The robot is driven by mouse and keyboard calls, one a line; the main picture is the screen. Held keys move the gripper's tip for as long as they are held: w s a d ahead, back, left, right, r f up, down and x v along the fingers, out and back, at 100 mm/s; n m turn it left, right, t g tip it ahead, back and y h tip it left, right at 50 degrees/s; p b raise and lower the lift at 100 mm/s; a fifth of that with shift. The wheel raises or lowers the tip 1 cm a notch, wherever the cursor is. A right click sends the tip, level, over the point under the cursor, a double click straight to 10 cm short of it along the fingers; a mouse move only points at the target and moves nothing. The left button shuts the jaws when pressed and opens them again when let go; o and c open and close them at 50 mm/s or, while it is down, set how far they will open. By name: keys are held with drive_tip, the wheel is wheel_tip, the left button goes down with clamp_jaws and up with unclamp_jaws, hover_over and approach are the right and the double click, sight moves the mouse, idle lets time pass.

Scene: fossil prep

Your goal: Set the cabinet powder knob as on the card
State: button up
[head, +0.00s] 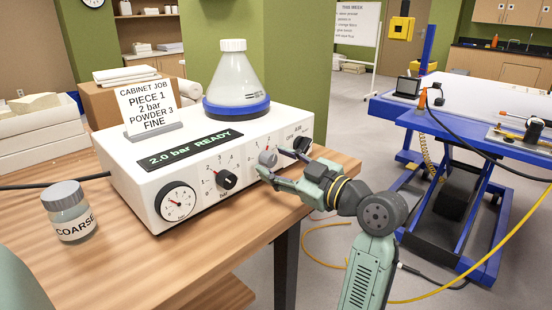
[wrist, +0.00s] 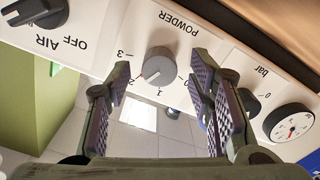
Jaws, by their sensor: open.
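The card (head: 150,107) on the white cabinet (head: 145,172) reads "PIECE 1, 2 bar, POWDER 3, FINE". The grey powder knob (head: 267,158) is on the cabinet's front; it also shows in the wrist view (wrist: 159,66), upside down under the word POWDER. My gripper (head: 286,168) is open in front of the knob. In the wrist view its fingers (wrist: 158,78) stand on either side of the knob, with gaps.
The black bar knob (head: 227,180) and gauge (head: 177,202) are left of the powder knob; the black AIR knob (head: 302,145) is right. The display (head: 190,151) reads "2.0 bar READY". A flask (head: 232,80) stands on top. A COARSE jar (head: 68,211) stands on the table.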

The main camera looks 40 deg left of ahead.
drive_tip(key=shift+w+a, duration=0.1)
drive_tip(key=shift+a, duration=0.3)
drive_tip(key=shift+c, duration=0.3)
clamp_jaws()
